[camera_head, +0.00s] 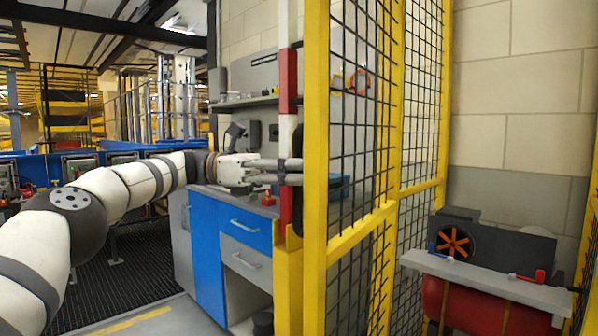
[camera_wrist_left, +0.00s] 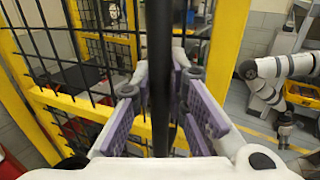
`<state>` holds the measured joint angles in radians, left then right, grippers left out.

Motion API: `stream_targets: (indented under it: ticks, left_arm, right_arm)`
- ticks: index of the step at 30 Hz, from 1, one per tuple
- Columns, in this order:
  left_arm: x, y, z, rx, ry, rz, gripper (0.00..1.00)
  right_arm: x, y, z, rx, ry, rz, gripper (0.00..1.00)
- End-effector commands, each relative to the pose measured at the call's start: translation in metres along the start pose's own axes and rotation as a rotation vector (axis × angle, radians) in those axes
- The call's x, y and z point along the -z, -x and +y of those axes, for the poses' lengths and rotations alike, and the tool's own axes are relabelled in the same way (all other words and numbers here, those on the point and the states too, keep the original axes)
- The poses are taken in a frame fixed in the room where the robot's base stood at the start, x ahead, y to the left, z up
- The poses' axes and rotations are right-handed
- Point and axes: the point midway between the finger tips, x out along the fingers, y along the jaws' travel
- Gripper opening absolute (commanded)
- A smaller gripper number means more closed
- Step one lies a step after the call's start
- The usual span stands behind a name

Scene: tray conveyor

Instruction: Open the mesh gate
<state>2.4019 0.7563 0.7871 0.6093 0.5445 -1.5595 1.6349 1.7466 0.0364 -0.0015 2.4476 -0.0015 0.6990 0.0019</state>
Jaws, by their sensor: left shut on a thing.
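The mesh gate has a yellow frame (camera_head: 316,120) with dark wire mesh and stands upright in the middle of the head view. Its yellow frame (camera_wrist_left: 222,60) and mesh (camera_wrist_left: 50,55) also show in the left wrist view. My left gripper (camera_head: 293,172) reaches in from the left at the near yellow post, which hides its fingertips. In the left wrist view, my left gripper (camera_wrist_left: 160,85) has its purple-padded fingers closed around a dark vertical bar (camera_wrist_left: 160,35). My right gripper cannot be made out.
A blue and grey cabinet (camera_head: 206,255) stands behind the gripper, beside a red and white pole (camera_head: 289,85). A red tank machine (camera_head: 485,305) stands at the right by the block wall. Open dark floor matting (camera_head: 115,285) lies at the left.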

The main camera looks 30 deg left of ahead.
Motion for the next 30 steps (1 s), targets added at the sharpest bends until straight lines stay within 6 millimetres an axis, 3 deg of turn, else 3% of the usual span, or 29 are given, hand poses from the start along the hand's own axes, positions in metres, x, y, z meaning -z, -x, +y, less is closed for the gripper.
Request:
stream_targets:
  ticks: [9, 10, 12, 13, 30]
  left_arm:
    - [0.0046, 0.0003, 0.0, 0.003, 0.006, 0.008, 0.0]
    - [0.0047, 0.0003, 0.0, 0.003, 0.006, 0.008, 0.16]
    - [0.0044, 0.0002, -0.0001, 0.003, 0.006, 0.008, 0.32]
    - [0.0041, 0.0002, -0.0001, 0.003, 0.006, 0.007, 0.35]
    - [0.0009, 0.0002, 0.0001, 0.0, 0.002, 0.002, 0.35]
  right_arm:
    - [-0.0002, -0.0005, 0.0001, 0.0, 0.0, -0.001, 0.51]
    - [-0.0002, -0.0005, 0.0, 0.0, 0.0, -0.001, 0.51]
    - [-0.0002, -0.0005, 0.0001, 0.0, 0.0, -0.001, 0.51]
    - [-0.0002, -0.0005, 0.0001, 0.0, 0.0, -0.001, 0.51]
    - [0.0, -0.0001, 0.0002, 0.0, 0.0, 0.0, 0.51]
